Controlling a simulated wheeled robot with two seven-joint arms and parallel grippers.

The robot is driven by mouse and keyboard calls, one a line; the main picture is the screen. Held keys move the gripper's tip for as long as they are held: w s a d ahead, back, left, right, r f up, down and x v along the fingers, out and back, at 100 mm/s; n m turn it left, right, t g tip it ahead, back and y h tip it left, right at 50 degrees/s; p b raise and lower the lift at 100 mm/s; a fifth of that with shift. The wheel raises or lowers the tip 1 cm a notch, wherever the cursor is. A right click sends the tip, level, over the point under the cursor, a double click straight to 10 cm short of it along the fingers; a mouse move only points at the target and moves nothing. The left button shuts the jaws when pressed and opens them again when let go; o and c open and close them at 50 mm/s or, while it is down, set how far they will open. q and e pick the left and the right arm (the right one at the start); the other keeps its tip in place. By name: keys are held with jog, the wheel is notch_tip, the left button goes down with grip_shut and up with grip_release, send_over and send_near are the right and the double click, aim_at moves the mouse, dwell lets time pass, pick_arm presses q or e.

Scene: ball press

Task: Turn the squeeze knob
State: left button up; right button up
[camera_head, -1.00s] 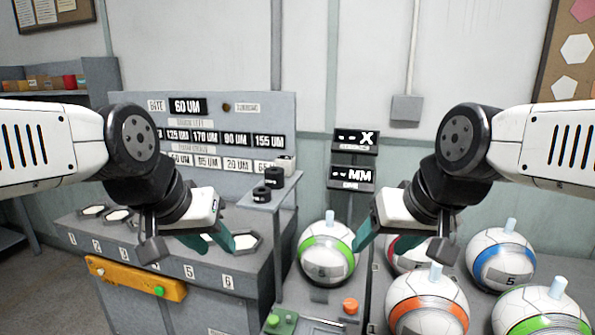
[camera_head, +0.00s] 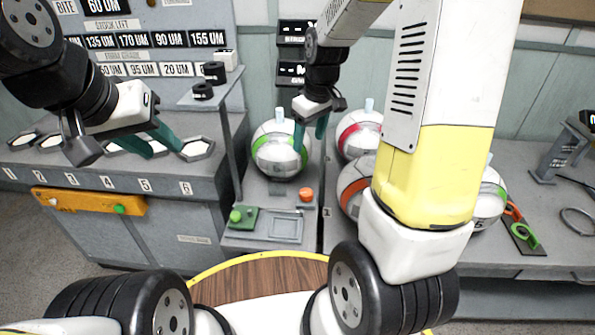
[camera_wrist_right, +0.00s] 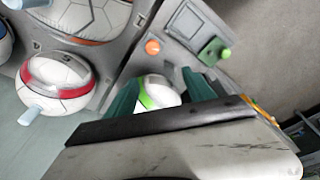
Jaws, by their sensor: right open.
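An orange knob (camera_head: 305,194) sits on the grey press stand (camera_head: 262,235), in front of the green-banded ball (camera_head: 279,150). A green block with green knobs (camera_head: 241,218) is at the stand's front left. No label shows which is the squeeze knob. In the right wrist view the orange knob (camera_wrist_right: 152,47) and the green knob block (camera_wrist_right: 211,53) are beyond my fingers. My right gripper (camera_head: 311,133) is open and empty, in front of the green-banded ball and above the orange knob, apart from it. My left gripper (camera_head: 154,142) is open and empty over the left bench.
More banded balls (camera_head: 358,135) stand on the right bench, partly behind my right arm. An orange bar with a green button (camera_head: 88,203) fronts the left bench. Small black cylinders (camera_head: 214,72) sit on a shelf. A round wooden surface (camera_head: 262,280) is below.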

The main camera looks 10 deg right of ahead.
aim_at(306, 192)
jog(key=w+f+n, duration=0.1)
jog(key=f, duration=0.4)
jog(key=w+f+n+g, duration=0.1)
jog(key=w+f, duration=0.1)
jog(key=f, duration=0.3)
jog(key=w+f+n+g, duration=0.1)
jog(key=f, duration=0.5)
jog(key=shift+w+d+h, duration=0.3)
jog(key=shift+h, duration=0.1)
notch_tip(306, 192, down, 8)
jog(key=shift+r, duration=0.15)
grip_shut()
